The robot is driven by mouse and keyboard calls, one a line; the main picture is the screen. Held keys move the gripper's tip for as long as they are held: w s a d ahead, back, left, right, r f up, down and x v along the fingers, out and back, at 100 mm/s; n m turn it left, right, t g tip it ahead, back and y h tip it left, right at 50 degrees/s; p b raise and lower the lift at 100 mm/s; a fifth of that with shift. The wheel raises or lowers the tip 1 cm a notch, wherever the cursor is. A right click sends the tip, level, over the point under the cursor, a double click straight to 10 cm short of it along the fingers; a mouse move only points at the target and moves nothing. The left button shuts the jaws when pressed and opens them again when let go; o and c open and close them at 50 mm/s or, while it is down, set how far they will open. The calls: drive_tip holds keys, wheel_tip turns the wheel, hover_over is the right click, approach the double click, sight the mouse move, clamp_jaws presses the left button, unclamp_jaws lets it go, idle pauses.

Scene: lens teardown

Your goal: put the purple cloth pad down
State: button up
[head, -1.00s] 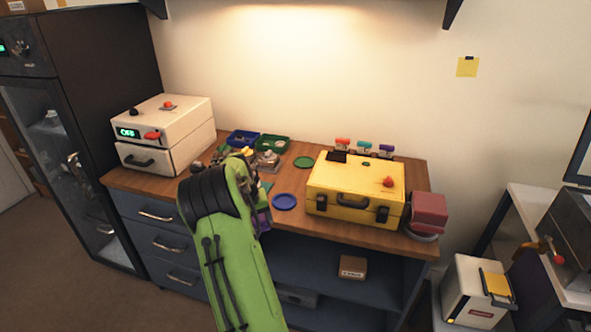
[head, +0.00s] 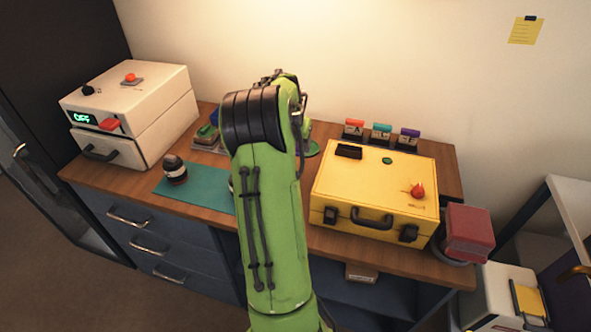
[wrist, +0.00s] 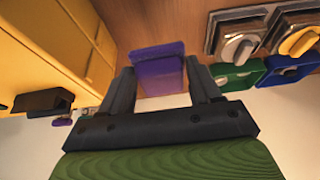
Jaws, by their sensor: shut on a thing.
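The purple cloth pad (wrist: 158,66) is between the two black fingers of my gripper (wrist: 162,80) in the wrist view. My gripper is shut on it. The brown wooden bench top (wrist: 150,20) shows past the pad. I cannot tell whether the pad touches the wood. In the head view my green arm covers the middle of the bench, so the pad and the gripper are hidden there.
A yellow case (head: 375,190) stands right of my arm, with coloured tags (head: 381,133) behind it. A teal mat (head: 205,188) and a dark lens-like cylinder (head: 175,169) lie left. A white oven-like box (head: 130,110) stands far left. A red block (head: 468,232) is at the right end.

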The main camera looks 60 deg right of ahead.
drive_tip(key=shift+a, duration=0.15)
wheel_tip(320, 180, down, 10)
drive_tip(key=shift+r+b, duration=0.2)
drive_tip(key=shift+b, duration=1)
drive_tip(key=shift+f, duration=0.2)
drive_tip(key=o, duration=1)
drive_tip(key=shift+r, duration=0.1)
